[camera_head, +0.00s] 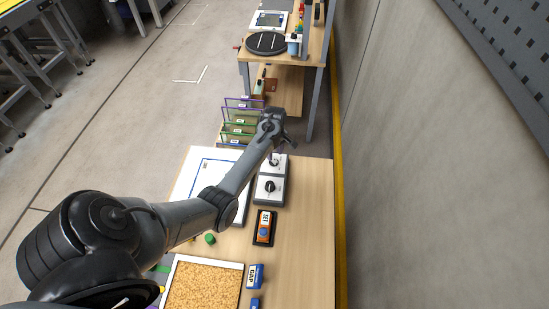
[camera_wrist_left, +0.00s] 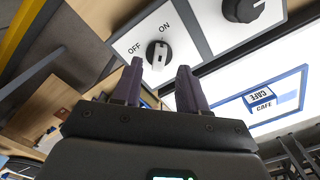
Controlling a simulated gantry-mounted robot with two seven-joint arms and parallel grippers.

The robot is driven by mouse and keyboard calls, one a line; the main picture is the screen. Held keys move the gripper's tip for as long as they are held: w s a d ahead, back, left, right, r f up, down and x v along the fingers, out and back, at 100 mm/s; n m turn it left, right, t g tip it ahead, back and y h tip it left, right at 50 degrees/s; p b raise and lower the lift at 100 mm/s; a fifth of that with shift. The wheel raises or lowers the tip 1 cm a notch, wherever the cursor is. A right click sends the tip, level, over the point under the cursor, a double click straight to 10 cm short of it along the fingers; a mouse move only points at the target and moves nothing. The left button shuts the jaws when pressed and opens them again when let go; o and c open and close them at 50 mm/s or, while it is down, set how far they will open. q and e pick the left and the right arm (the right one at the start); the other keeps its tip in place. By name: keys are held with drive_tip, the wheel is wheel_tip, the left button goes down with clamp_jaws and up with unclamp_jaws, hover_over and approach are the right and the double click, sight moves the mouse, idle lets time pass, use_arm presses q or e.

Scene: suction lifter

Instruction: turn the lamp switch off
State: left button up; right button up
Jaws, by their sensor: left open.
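The lamp switch (camera_wrist_left: 157,55) is a small rotary knob with a light bar, on a white plate marked OFF and ON in the left wrist view. The upper end of its bar points nearer ON than OFF. In the head view, the switch (camera_head: 274,162) is on the far part of a grey-white panel and partly hidden by my gripper. My left gripper (camera_wrist_left: 160,72) is open, its two dark fingertips on either side of the knob's lower end in the picture. Contact cannot be told. The head view shows this gripper (camera_head: 275,152) above the panel. My right gripper is not in view.
A black dial (camera_wrist_left: 242,8) sits beside the switch. Near the panel are an orange SET device (camera_head: 264,228), a blue box (camera_head: 255,276) and a cork-filled tray (camera_head: 240,298). Coloured dividers (camera_head: 238,127) stand beyond. The table's right side is clear, beside a wall.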

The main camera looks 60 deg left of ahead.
sight(274, 159)
use_arm(q)
drive_tip(key=shift+f, duration=1.95)
clamp_jaws()
